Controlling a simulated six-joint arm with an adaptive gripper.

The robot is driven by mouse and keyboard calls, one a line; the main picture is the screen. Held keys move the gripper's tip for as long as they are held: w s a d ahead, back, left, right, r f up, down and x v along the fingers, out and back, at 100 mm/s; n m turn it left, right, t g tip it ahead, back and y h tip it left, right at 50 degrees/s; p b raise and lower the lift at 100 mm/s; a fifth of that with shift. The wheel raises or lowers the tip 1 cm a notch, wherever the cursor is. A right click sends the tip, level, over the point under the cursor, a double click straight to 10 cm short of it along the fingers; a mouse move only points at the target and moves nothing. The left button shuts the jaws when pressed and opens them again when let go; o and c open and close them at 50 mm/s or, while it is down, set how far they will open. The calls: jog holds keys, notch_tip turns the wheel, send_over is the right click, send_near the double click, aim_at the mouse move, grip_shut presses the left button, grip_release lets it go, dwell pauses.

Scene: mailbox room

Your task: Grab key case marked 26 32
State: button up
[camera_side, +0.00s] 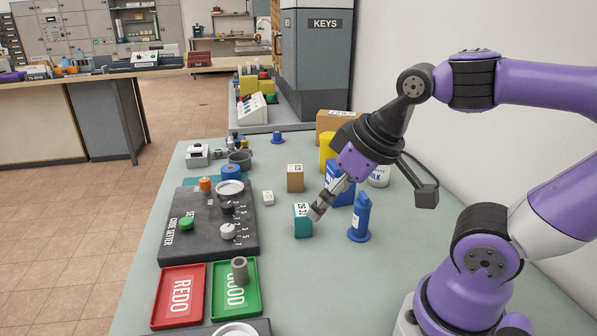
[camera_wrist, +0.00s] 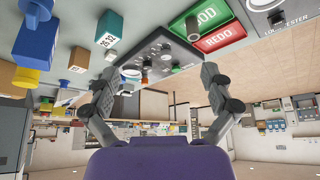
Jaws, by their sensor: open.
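A teal case with a white top carrying dark digits (camera_side: 303,222) stands upright on the grey-green table. The digits look like 26 32 but are small. It also shows at the upper left of the wrist view (camera_wrist: 108,32). My gripper (camera_side: 319,210) is open and empty, its fingers overlapping the case's right edge in the side view; I cannot tell if they touch. In the wrist view the gripper (camera_wrist: 159,75) has its fingers wide apart, and the case lies outside them, above the left finger.
The black code setter (camera_side: 190,242) and the red (camera_side: 180,297) and green (camera_side: 249,301) trays are left.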

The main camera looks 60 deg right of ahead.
jog(key=n+g, duration=0.6)
jog(key=n, duration=0.2)
send_over(302, 209)
jog(key=f, duration=0.5)
jog(key=shift+s+a+f, duration=0.2)
jog(key=shift+a+f, duration=0.15)
jog(key=shift+f, duration=0.05)
notch_tip(302, 209, down, 5)
jog(key=shift+d+r, duration=0.1)
jog(key=f, duration=0.5)
jog(key=shift+w+d+f, duration=0.15)
jog(key=shift+d+f, duration=0.1)
jog(key=shift+f, duration=0.15)
jog(key=c, duration=1.3)
